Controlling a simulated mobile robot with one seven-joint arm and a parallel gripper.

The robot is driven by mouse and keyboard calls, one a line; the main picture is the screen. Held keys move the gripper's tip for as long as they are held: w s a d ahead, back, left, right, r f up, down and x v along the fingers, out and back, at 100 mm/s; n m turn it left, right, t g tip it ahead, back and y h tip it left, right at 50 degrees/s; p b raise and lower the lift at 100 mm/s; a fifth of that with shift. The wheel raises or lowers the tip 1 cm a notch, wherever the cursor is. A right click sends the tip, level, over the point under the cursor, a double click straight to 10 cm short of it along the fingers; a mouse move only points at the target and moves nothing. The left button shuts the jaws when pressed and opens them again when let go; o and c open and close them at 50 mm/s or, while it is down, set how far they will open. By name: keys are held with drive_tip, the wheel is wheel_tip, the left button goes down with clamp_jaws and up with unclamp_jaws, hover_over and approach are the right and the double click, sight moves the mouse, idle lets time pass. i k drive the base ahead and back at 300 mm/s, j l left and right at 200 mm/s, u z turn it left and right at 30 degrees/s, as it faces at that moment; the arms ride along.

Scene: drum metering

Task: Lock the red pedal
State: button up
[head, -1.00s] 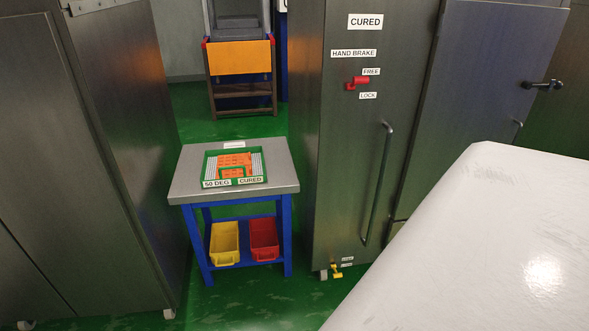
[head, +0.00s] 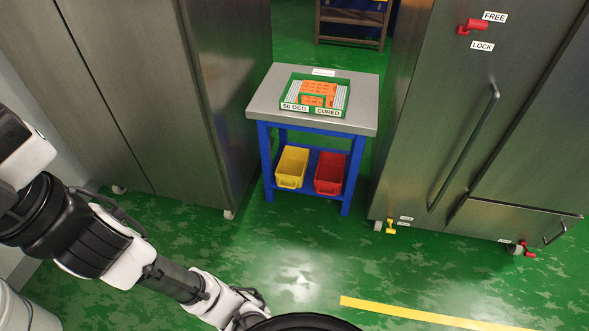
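The red pedal (head: 528,249) is at the foot of the right-hand steel cabinet, by a caster at its lower right corner. A small white label (head: 507,241) sits beside it, too small to read. A yellow pedal (head: 390,228) is at the same cabinet's lower left corner, with small labels above it. My arm enters from the left and runs along the bottom left, well away from the red pedal. My gripper is not visible.
The steel cabinet (head: 420,150) carries a red hand brake lever (head: 472,26) between FREE and LOCK labels. A steel-topped blue table (head: 365,118) holds a green tray and, below, yellow (head: 291,167) and red (head: 330,173) bins. Green floor (head: 370,265) in front is open, with a yellow line (head: 420,315).

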sight(528, 253)
drive_tip(key=z, duration=1.65)
drive_tip(key=i+l, duration=0.15)
drive_tip(key=i, duration=0.25)
drive_tip(key=i+l+u, duration=0.1)
drive_tip(key=i, duration=0.3)
drive_tip(key=i+l+u, duration=0.1)
drive_tip(key=i+l, duration=0.15)
drive_tip(key=i, duration=0.65)
